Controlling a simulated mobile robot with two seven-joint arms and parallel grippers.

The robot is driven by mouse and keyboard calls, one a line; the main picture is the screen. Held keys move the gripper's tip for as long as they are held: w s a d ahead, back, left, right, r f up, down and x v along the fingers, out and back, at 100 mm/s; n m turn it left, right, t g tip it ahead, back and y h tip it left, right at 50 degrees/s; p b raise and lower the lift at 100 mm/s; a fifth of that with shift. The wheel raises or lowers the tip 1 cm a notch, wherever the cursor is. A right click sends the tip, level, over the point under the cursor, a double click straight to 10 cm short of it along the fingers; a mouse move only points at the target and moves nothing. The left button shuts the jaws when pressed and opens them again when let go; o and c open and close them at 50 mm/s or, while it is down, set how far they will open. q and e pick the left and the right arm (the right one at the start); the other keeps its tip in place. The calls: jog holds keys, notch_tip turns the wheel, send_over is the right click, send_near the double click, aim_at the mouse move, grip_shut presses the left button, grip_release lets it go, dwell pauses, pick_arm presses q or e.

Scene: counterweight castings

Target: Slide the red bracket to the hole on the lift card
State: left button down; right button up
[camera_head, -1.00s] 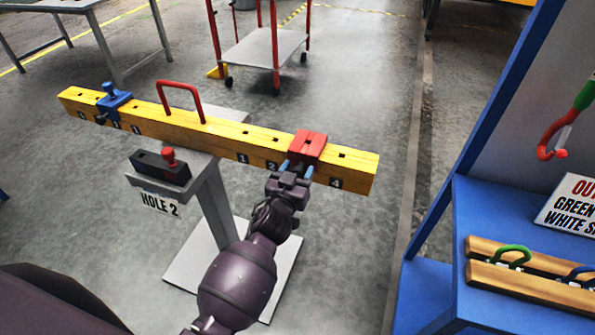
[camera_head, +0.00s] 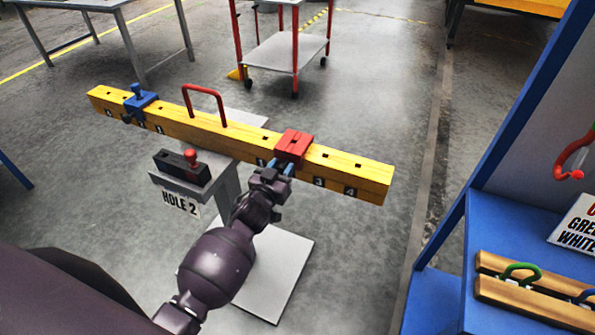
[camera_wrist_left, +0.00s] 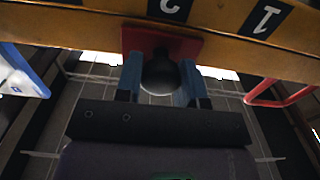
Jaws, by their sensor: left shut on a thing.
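The red bracket (camera_head: 293,147) sits around the yellow beam (camera_head: 345,172), on its right half. In the head view it is between the labels 1 and 3, with 3 and 4 in clear view to its right. My left gripper (camera_head: 275,172) is shut on the bracket's near side. In the left wrist view the gripper (camera_wrist_left: 158,85) has its blue fingers on either side of a dark round knob below the red plate (camera_wrist_left: 190,45), with a label 2 right above the plate. The lift card (camera_head: 181,203) reads HOLE 2. My right gripper is not in view.
A blue bracket (camera_head: 140,102) sits on the beam's left half, and a red handle (camera_head: 204,93) rises at its middle. A dark box with a red-topped pin (camera_head: 182,165) stands on a side shelf of the stand. A blue bench (camera_head: 450,255) is at the right.

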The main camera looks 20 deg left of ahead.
pick_arm(q)
jog(key=c, duration=0.8)
grip_release()
jog(key=shift+o, duration=0.2)
jog(key=s, duration=1)
jog(key=shift+s+a, duration=0.15)
jog(key=shift+s, duration=0.25)
jog(key=s+a+f+g, duration=0.1)
jog(key=s+f+g, duration=0.5)
jog(key=s+f, duration=0.4)
jog(key=s, duration=0.6)
jog(key=shift+s+a+m+y, duration=0.15)
jog(key=shift+s+m+y, duration=0.15)
jog(key=shift+y, duration=0.1)
